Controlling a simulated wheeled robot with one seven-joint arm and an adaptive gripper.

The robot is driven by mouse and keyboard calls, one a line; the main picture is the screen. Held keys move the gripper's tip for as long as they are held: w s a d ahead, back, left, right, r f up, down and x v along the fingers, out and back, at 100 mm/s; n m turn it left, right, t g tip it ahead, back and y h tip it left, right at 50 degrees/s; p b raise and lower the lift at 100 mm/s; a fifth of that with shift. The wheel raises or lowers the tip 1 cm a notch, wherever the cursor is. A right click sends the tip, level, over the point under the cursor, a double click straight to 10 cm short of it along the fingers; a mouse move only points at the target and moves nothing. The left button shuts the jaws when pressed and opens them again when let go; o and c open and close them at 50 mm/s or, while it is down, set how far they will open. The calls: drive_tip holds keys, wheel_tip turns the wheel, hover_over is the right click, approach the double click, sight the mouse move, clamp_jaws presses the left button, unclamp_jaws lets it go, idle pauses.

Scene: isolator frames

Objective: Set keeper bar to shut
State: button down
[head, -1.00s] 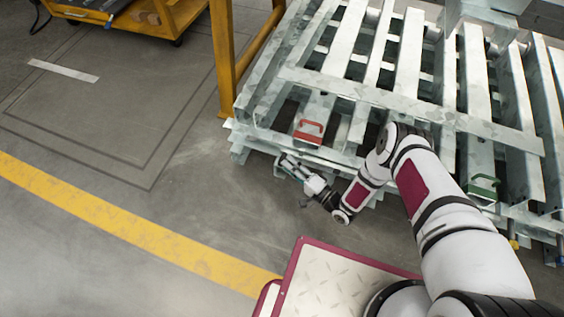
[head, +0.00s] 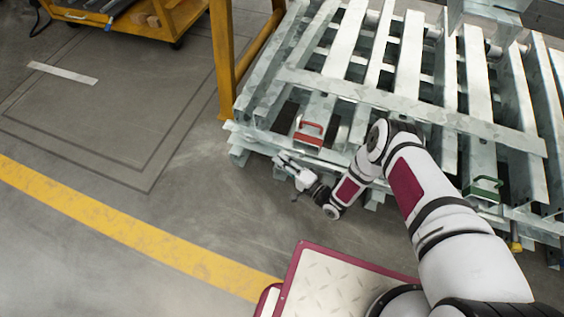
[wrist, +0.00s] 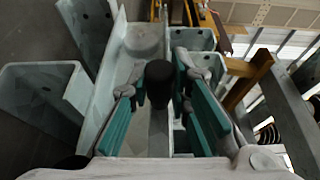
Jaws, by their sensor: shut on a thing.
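A grey bar (wrist: 158,130) runs from the knob toward the camera, between the fingers. I take this knob and bar to be the keeper bar. Whether it stands open or shut cannot be told.
A yellow cart (head: 180,15) is farther back. The floor at left is clear.

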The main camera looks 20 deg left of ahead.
drive_tip(key=shift+a, duration=2.35)
drive_tip(key=c, duration=1.5)
unclamp_jaws()
drive_tip(key=shift+a, duration=0.1)
drive_tip(key=shift+o, duration=0.2)
drive_tip(key=v, duration=1.2)
